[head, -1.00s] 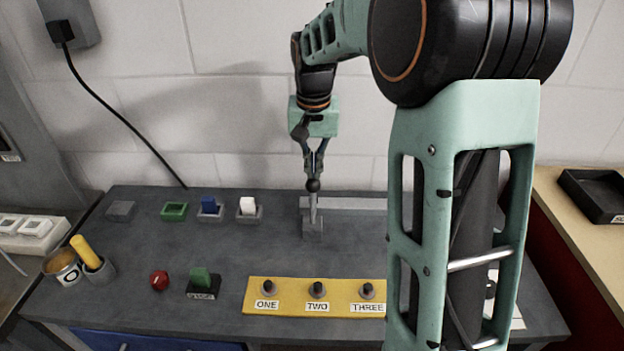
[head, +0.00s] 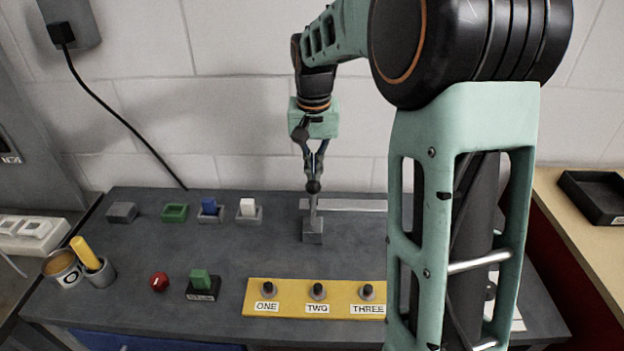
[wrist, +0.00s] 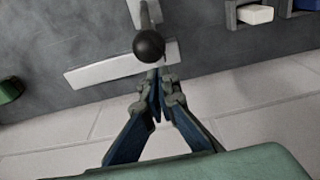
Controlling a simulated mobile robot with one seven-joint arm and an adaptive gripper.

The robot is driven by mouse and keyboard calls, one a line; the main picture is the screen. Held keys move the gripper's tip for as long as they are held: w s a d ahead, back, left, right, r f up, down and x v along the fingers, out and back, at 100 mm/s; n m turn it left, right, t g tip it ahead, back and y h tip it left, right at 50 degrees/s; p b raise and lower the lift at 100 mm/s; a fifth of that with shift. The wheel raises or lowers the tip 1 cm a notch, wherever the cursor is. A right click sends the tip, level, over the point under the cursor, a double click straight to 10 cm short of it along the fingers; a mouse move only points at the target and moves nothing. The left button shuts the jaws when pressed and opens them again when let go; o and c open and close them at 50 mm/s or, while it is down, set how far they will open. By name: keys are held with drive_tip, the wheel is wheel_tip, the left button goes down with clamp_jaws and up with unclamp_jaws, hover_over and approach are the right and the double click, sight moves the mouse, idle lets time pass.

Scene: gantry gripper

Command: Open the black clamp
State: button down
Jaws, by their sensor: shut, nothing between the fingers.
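A grey lever with a black ball knob (head: 313,187) stands nearly upright on a grey block (head: 313,231) at the back of the bench; I take this for the black clamp, though no label shows on it. The knob also shows large in the wrist view (wrist: 149,46). My gripper (head: 314,175) points down right at the knob, with its fingers shut and nothing held. In the wrist view my fingertips (wrist: 157,78) are close together beside the knob; whether they touch it I cannot tell.
A pale bar (head: 345,205) lies behind the lever. Several small coloured blocks and holders stand to the left, with a red knob (head: 159,282) and a green block on a black base (head: 203,290). A yellow panel (head: 285,306) with labelled knobs is in front.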

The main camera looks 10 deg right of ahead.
sight(313, 199)
drive_tip(key=shift+s+a+f+b, duration=0.15)
drive_tip(key=shift+s+a+b, duration=0.25)
drive_tip(key=shift+s, duration=0.8)
drive_tip(key=shift+s+a+f+b, duration=0.2)
drive_tip(key=shift+s+b, duration=0.35)
drive_tip(key=shift+s, duration=0.6)
drive_tip(key=shift+s+a+f+b, duration=0.1)
drive_tip(key=shift+s+a+b, duration=0.35)
drive_tip(key=shift+s, duration=0.75)
drive_tip(key=shift+w+d+r+p, duration=0.15)
drive_tip(key=shift+w+r+p, duration=0.15)
drive_tip(key=shift+r+p, duration=0.35)
drive_tip(key=shift+w+d+r+p, duration=0.1)
drive_tip(key=shift+w+r+p, duration=0.15)
drive_tip(key=shift+r+p, duration=0.35)
wheel_tip(313, 199, up, 7)
drive_tip(key=p, duration=0.5)
drive_tip(key=shift+s, duration=0.4)
drive_tip(key=shift+a+f, duration=0.1)
drive_tip(key=shift+f, duration=0.05)
